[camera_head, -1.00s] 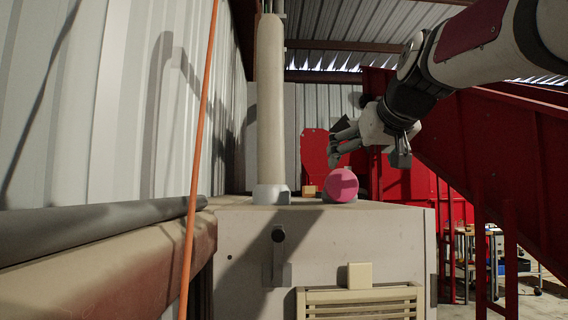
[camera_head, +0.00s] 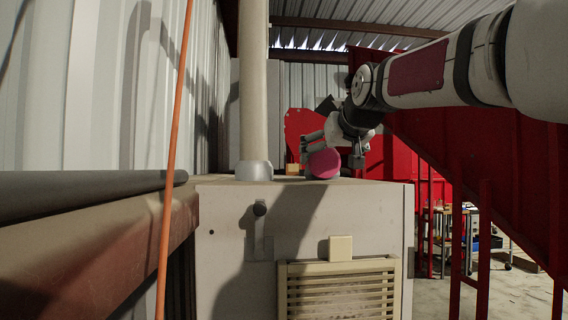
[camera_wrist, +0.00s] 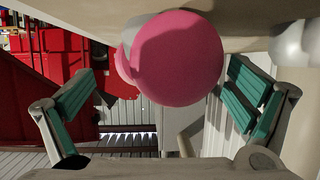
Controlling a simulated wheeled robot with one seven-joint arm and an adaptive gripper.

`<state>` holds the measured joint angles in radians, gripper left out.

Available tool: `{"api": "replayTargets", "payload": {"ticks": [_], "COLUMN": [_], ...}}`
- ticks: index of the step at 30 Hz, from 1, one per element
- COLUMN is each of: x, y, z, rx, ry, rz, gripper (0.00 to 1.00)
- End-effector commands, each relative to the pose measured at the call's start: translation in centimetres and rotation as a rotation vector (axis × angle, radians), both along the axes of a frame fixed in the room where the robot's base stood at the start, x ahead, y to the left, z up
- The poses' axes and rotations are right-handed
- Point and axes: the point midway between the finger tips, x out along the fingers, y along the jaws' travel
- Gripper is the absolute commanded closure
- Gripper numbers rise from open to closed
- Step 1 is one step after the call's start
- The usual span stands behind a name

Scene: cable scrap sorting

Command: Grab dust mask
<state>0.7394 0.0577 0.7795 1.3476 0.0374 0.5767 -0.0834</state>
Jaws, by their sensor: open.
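The dust mask (camera_head: 323,164), with a round pink face, stands on top of the grey cabinet (camera_head: 300,218). In the wrist view the pink mask (camera_wrist: 178,58) fills the upper middle, with a paler grey part behind its left edge. My gripper (camera_head: 334,150) is beside and slightly above the mask in the head view and partly covers it. In the wrist view my gripper (camera_wrist: 160,105) is open, with its green-padded fingers apart on the left and right of the mask. I cannot tell whether either finger touches it.
A pale vertical pipe (camera_head: 254,90) rises from the cabinet top left of the mask. A small tan block (camera_head: 292,169) lies behind, between them. An orange cable (camera_head: 175,150) hangs at the left. Red machinery (camera_head: 480,160) stands at the right.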

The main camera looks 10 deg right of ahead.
Motion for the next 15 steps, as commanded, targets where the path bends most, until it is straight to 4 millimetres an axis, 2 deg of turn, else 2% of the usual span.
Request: {"api": "replayTargets", "payload": {"ticks": [6, 15], "x": [2.6, 3.7], "y": [0.3, 0.4], "z": [-1.1, -1.5], "rx": [0.002, 0.0], "ry": [0.0, -0.001], "rz": [0.004, 0.0], "gripper": [0.02, 0.02]}}
